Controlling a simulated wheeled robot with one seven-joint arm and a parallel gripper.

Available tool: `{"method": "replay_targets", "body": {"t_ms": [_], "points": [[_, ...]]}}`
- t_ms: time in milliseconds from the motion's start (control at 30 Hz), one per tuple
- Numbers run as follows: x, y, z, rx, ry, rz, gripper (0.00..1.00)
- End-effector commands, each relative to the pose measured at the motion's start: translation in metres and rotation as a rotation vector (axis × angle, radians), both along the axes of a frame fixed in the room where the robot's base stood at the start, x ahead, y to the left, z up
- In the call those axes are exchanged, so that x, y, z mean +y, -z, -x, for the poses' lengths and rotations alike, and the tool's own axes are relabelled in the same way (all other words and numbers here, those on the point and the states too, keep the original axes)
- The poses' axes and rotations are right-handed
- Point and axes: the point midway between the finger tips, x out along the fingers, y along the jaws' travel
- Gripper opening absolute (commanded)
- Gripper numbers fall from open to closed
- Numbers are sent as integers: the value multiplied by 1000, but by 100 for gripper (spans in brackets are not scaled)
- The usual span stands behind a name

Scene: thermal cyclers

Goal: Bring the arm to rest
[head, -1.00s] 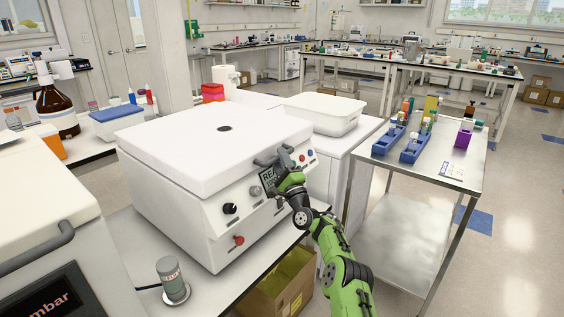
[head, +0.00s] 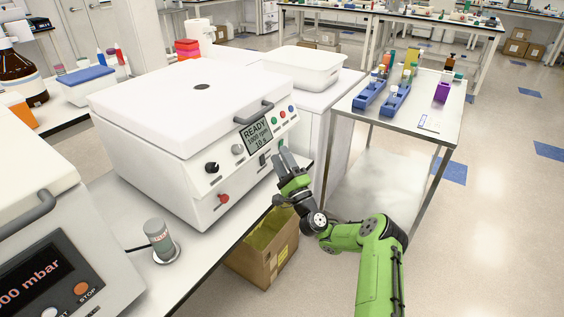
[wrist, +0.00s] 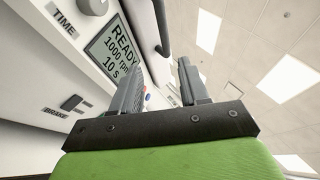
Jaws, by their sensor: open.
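My green arm reaches up from the lower right in the head view. My gripper (head: 287,163) is in front of the white centrifuge's (head: 165,130) front panel, below its handle (head: 253,112). In the wrist view, my gripper (wrist: 160,82) has its two grey fingers apart with nothing between them. The centrifuge lid is closed. Its display (wrist: 118,52) reads READY, 1000 rpm, 10 s. I cannot tell whether the fingers touch the panel.
A steel cart (head: 400,118) with blue tube racks (head: 395,102) stands to the right. A cardboard box (head: 262,250) is on the floor below the bench. A device with a mbar display (head: 45,265) is at lower left. Open floor (head: 490,240) lies at right.

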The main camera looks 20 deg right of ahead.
Motion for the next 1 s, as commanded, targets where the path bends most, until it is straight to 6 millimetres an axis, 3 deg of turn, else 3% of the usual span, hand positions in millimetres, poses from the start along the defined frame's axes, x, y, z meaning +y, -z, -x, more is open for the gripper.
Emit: {"method": "replay_targets", "body": {"t_ms": [433, 533, 567, 633, 700, 800, 900, 1000], "points": [[0, 0, 2, -1, 0, 2, 44], [15, -8, 0, 0, -33, 46, 44], [26, -14, -1, 1, -59, 80, 44], [67, -31, -3, 10, -150, 209, 44], [122, -48, 3, 26, -273, 397, 44], [190, -57, 24, 65, -433, 679, 44], [237, -56, 56, 116, -558, 963, 44], [261, -53, 94, 187, -645, 1238, 44]]}}
